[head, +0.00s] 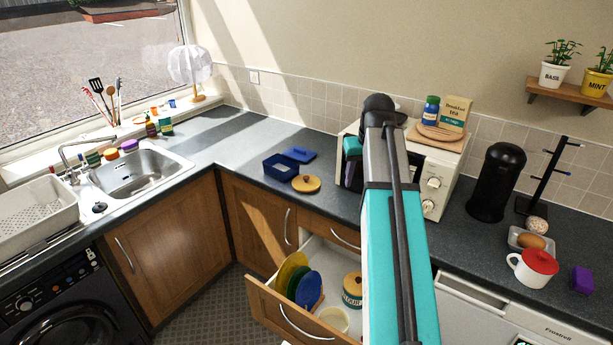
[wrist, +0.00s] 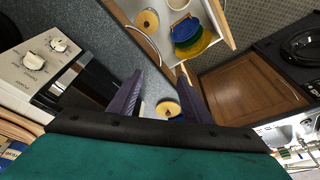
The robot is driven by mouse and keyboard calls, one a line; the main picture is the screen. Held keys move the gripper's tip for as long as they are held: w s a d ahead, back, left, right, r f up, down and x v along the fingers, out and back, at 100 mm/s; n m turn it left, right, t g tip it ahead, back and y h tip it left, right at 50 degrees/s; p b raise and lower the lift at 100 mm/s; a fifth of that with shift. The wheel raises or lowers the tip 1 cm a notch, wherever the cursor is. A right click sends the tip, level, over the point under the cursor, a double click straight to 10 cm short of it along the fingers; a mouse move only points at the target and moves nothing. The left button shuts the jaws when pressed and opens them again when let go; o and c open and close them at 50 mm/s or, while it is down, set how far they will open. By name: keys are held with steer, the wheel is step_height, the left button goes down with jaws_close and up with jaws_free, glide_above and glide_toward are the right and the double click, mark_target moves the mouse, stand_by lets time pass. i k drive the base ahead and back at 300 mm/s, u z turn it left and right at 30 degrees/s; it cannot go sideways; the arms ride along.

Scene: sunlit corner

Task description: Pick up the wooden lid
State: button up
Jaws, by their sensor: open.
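A round wooden lid (head: 306,183) with a small dark knob lies on the dark worktop, just in front of a blue open box, in the head view. In the wrist view the lid (wrist: 168,108) shows between the two purple fingers of my gripper (wrist: 159,78), beyond them. My gripper is open with nothing between its fingers. In the head view my arm hides most of it.
The blue box (head: 280,168) and its blue lid (head: 299,154) are close behind the wooden lid. A white microwave (head: 432,195) stands to the right. Below is an open drawer (head: 268,309) with coloured plates (head: 307,290) and a canister (head: 352,291).

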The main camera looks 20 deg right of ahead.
mark_target(305, 183)
steer(key=u, duration=0.05)
steer(key=i, duration=1.2)
